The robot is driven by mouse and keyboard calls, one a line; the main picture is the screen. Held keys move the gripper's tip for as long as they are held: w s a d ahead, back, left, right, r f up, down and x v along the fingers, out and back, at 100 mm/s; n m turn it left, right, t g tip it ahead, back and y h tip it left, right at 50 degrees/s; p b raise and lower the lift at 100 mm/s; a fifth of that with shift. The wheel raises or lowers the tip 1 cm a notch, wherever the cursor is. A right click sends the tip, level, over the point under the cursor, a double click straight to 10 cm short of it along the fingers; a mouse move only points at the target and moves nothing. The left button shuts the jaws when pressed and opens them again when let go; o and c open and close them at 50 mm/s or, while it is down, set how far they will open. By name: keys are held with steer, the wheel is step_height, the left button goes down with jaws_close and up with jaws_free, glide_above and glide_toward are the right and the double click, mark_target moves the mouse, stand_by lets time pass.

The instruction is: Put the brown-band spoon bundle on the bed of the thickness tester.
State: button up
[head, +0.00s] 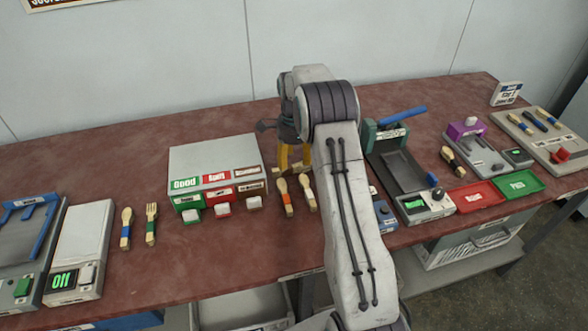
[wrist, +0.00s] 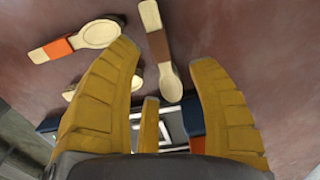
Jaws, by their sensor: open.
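A brown-band wooden spoon piece (wrist: 158,45) lies in the upper middle of the wrist view, its bowl pointing down between my gripper's fingers. An orange-band spoon (wrist: 58,48) lies to its left, and a third pale piece (wrist: 68,95) is partly hidden by my left finger. My gripper (head: 294,168) is open, its yellow fingers pointing down just behind two banded wooden pieces (head: 286,196) (head: 308,192) on the table. No spoon is gripped. On the right stands a tester-like device (head: 476,150) with a purple head and grey bed; I cannot read its label to tell if it is the thickness tester.
A sorting box (head: 215,170) with coloured labels stands left of my arm. A blue-handled device (head: 395,150) stands right of it. Red (head: 474,196) and green (head: 517,185) trays lie farther right. A white device with a green display (head: 80,250) is at left.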

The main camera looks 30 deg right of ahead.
mark_target(294, 166)
steer(key=shift+d+f, duration=0.1)
steer(key=shift+f, duration=1.6)
jaws_close()
